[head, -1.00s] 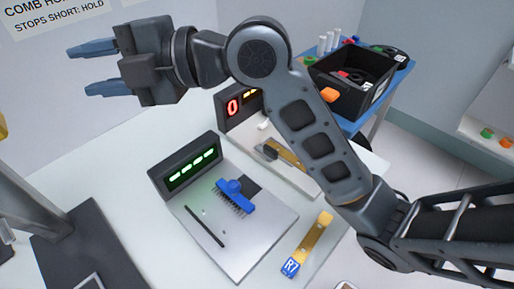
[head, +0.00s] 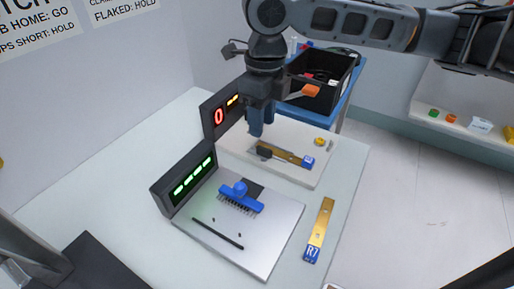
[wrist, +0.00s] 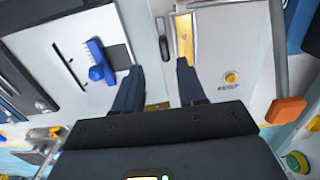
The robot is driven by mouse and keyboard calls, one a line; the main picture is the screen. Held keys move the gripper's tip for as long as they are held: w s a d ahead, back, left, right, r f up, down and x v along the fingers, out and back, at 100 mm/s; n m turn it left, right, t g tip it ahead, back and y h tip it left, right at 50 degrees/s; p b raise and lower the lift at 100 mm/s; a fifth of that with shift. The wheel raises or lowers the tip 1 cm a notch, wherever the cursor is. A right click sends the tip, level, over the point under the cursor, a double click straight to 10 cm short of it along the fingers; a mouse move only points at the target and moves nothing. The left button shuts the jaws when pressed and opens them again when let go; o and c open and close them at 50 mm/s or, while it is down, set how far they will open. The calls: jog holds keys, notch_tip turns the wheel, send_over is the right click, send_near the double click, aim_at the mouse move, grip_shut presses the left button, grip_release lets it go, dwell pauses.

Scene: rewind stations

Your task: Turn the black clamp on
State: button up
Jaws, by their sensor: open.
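The black clamp (head: 264,153) sits at the left end of a brass strip (head: 287,155) on the far pale plate, below a display with a red 0. My gripper (head: 262,130) hangs over that plate with its fingers pointing down, just above the clamp and apart from it as far as I can tell. In the wrist view my gripper (wrist: 159,66) is open and empty, its two dark fingers spread. The brass strip (wrist: 184,35) shows beyond the right finger, with a slim grey and dark piece beside it. My fingers partly hide this area.
A nearer plate (head: 265,250) holds a blue comb (head: 240,198) and a thin black rod. A brass strip marked R7 (head: 320,225) lies on the table.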

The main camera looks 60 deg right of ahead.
aim_at(264, 148)
jog(key=shift+s+d+f, duration=0.2)
jog(key=shift+s+d, duration=0.05)
jog(key=shift+f, duration=0.35)
notch_tip(264, 148, down, 7)
jog(key=shift+r, duration=0.1)
grip_shut()
